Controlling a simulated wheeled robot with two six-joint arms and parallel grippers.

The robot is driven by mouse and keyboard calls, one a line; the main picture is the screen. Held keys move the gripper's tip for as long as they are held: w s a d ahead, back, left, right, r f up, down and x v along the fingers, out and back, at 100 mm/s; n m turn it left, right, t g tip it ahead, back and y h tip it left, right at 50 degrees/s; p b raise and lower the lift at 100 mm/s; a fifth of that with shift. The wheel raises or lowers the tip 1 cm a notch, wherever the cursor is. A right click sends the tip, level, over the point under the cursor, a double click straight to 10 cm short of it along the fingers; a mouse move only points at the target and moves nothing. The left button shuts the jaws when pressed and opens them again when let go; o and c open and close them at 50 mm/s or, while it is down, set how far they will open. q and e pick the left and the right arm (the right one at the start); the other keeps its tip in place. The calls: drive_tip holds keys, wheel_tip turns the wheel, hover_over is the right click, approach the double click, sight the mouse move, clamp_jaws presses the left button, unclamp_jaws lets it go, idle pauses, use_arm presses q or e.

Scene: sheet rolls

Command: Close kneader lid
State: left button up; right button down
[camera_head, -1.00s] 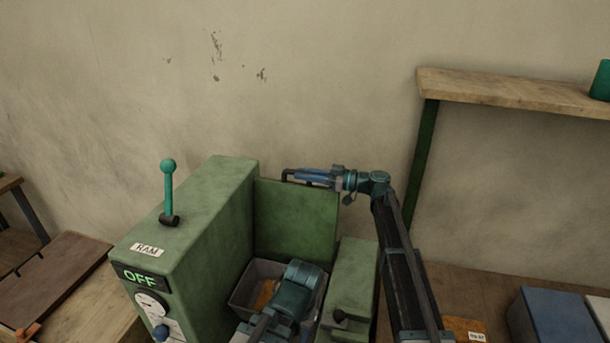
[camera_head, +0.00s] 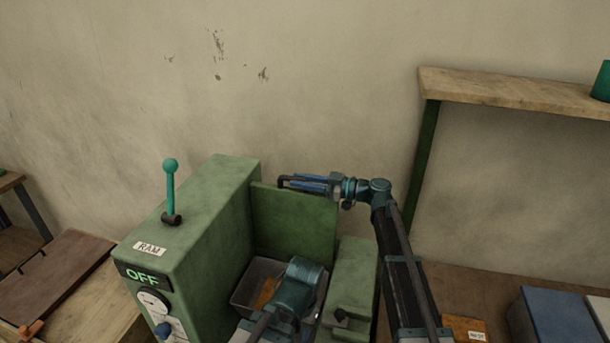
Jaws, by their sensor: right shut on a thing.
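The green kneader (camera_head: 205,215) stands in the middle with a lever on top and a panel reading OFF. Its lid (camera_head: 293,225) stands raised, nearly upright, at the back of the open chamber (camera_head: 245,297). Some orange-brown material (camera_head: 266,291) lies in the chamber. My right gripper (camera_head: 290,183) is at the lid's top edge, shut on the dark lid handle (camera_head: 281,182). My left arm reaches over the front of the chamber; its gripper is not visible.
A wooden shelf (camera_head: 510,92) with a green post is on the wall at right. A blue box (camera_head: 560,315) and an orange labelled packet (camera_head: 464,328) lie on the bench at lower right. A brown board (camera_head: 55,272) lies at left.

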drive_tip(key=s+a+f+n+b, duration=0.1)
drive_tip(key=s+n, duration=0.1)
drive_tip(key=s, duration=0.4)
drive_tip(key=s+a+f+n+b, duration=0.1)
drive_tip(key=s, duration=0.6)
drive_tip(key=shift+a+f+n, duration=0.2)
drive_tip(key=shift+a+n, duration=0.05)
drive_tip(key=shift+n, duration=0.15)
drive_tip(key=shift+w, duration=0.1)
drive_tip(key=c, duration=0.8)
unclamp_jaws()
drive_tip(key=shift+o, duration=0.2)
drive_tip(key=s+d, duration=0.2)
drive_tip(key=d, duration=1.1)
drive_tip(key=shift+s+d, duration=0.3)
drive_tip(key=shift+s, duration=0.05)
